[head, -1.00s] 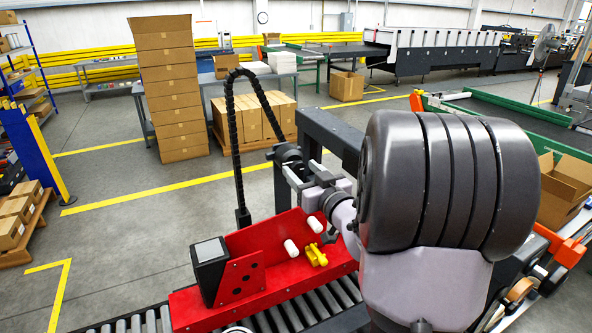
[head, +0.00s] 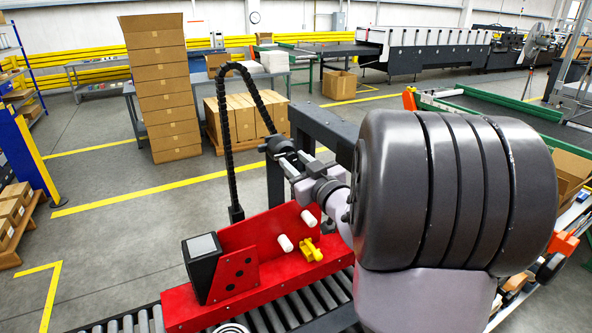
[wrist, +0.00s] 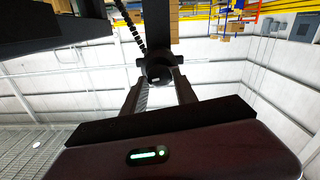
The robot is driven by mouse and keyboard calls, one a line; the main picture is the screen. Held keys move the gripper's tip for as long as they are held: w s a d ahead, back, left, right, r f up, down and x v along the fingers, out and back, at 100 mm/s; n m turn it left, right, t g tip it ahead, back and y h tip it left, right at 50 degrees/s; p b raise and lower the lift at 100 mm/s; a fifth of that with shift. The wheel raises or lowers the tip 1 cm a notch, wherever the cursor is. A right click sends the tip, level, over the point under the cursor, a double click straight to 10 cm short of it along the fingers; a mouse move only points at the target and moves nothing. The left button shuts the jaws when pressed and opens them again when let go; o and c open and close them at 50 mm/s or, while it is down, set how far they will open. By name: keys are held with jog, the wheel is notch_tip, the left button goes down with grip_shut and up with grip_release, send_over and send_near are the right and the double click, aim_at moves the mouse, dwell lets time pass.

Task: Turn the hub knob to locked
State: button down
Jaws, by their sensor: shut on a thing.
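A dark, round piece, which I take to be the hub knob (head: 273,146), sits by the end of the dark beam, left of my arm. In the wrist view the dark round knob (wrist: 158,72) lies between the two fingers. My gripper (head: 284,160) reaches it from the right and is shut on it; the fingers also show in the wrist view (wrist: 157,85). No lock marking on the knob can be read, so I cannot tell its setting.
A black cable chain (head: 228,140) arches just left of the knob. A dark frame beam (head: 328,130) stands behind the gripper.

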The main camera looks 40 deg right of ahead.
jog(key=n+b, duration=0.1)
jog(key=b, duration=0.1)
jog(key=n+b, duration=0.2)
jog(key=shift+f+n+b, duration=0.25)
jog(key=shift+n+b, duration=0.05)
jog(key=shift+b, duration=0.05)
jog(key=n+b, duration=0.4)
jog(key=shift+a+n+b, duration=0.1)
jog(key=shift+n+b, duration=0.2)
jog(key=shift+b, duration=0.1)
jog(key=n+b, duration=0.4)
jog(key=n, duration=0.1)
jog(key=shift+r+n+b, duration=0.1)
jog(key=shift+n+b, duration=1.05)
jog(key=shift+n, duration=0.25)
jog(key=c, duration=1)
grip_release()
jog(key=shift+w, duration=0.1)
jog(key=shift+a, duration=0.1)
